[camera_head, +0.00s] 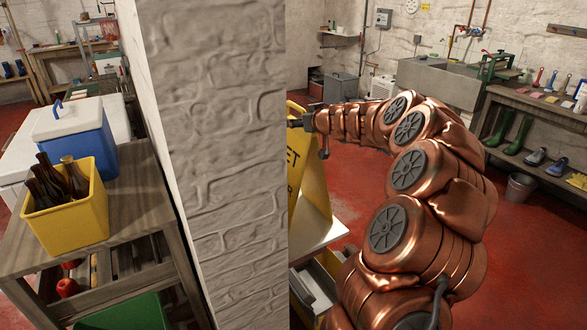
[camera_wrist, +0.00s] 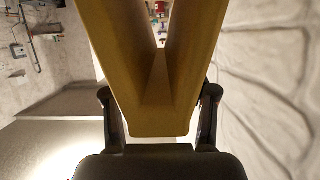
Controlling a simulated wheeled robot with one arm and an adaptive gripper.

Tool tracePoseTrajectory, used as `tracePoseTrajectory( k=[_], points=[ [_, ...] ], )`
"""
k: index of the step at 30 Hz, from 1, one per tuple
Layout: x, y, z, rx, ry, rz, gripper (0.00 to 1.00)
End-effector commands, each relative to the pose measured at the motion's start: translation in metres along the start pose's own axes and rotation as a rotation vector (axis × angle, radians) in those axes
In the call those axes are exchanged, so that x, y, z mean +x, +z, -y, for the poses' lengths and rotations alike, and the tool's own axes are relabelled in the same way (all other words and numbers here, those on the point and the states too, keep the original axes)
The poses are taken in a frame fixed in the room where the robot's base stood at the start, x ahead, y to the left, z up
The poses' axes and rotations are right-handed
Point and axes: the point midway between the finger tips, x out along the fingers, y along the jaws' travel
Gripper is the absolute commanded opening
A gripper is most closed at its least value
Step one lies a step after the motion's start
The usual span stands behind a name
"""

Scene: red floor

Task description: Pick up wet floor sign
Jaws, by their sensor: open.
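The yellow wet floor sign (camera_head: 313,190) stands upright on a white surface just right of the brick pillar in the head view, partly hidden by the pillar. Dark letters "ET" show on its face. My gripper (camera_head: 307,120) is at the sign's upper part. In the wrist view the sign's narrow end (camera_wrist: 158,110) lies between the two dark fingers of my gripper (camera_wrist: 160,105), with its two panels spreading apart away from the gripper. The fingers are open, one on each side of the sign. Whether either finger touches it I cannot tell.
The brick pillar (camera_head: 215,150) stands close left of the sign. The white surface (camera_head: 322,232) is below it. At left, a wooden cart (camera_head: 120,215) carries a yellow crate (camera_head: 85,222) of bottles and a blue cooler (camera_head: 90,145). Red floor (camera_head: 355,185) is clear behind my arm.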

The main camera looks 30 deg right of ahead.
Motion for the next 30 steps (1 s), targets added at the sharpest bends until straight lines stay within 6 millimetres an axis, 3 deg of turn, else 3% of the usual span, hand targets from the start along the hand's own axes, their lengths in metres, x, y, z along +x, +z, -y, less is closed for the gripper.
tracePoseTrajectory(
  k=[11,27,30],
  points=[
    [0.0057,-0.0007,0.0012,-0.001,-0.001,-0.001,0.56],
    [0.0057,-0.0004,0.0014,-0.001,-0.001,-0.001,0.0],
    [0.0057,-0.0004,0.0013,-0.001,-0.001,-0.001,0.0]
  ],
)
